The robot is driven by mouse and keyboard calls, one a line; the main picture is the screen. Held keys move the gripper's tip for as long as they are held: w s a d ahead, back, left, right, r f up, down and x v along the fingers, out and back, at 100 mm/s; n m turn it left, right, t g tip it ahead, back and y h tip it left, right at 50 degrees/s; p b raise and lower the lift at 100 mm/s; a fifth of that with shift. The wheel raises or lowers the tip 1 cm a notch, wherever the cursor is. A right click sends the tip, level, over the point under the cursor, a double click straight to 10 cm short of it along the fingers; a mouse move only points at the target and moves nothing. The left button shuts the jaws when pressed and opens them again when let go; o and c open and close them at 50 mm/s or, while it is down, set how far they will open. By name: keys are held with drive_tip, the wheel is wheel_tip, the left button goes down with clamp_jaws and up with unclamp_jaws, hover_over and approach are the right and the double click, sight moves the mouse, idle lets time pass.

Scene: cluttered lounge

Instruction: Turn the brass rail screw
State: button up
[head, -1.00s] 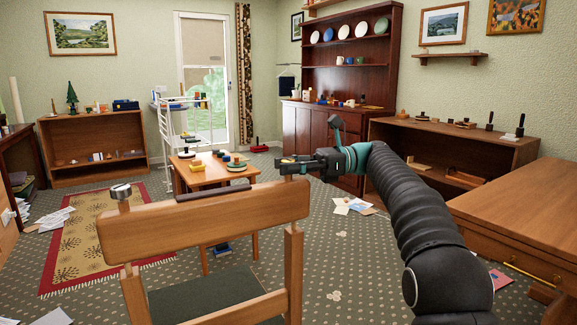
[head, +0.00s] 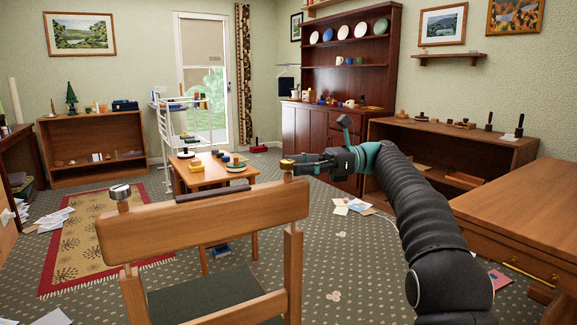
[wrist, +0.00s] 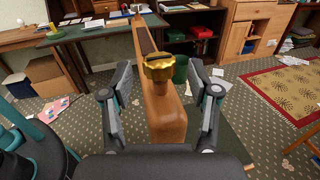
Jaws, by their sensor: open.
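The brass rail screw (wrist: 158,67) is a gold, ribbed knob at the near end of a wooden chair's top rail (wrist: 164,115) in the wrist view. In the head view the brass screw (head: 287,163) sits atop the chair's right post. My gripper (wrist: 160,72) is open, with one finger on each side of the screw and visible gaps between. In the head view my gripper (head: 298,165) reaches in from the right at the screw's height; its fingertips partly overlap in that view. A silver knob (head: 120,191) stands on the chair's left post.
The wooden chair (head: 205,222) stands in front of me. A low table (head: 203,178) with small items is behind it. A wooden desk (head: 530,200) is at the right. Papers lie on the patterned carpet (head: 345,250), which has open floor to the chair's right.

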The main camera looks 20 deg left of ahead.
drive_tip(key=shift+v, duration=2.5)
drive_tip(key=shift+r, duration=0.1)
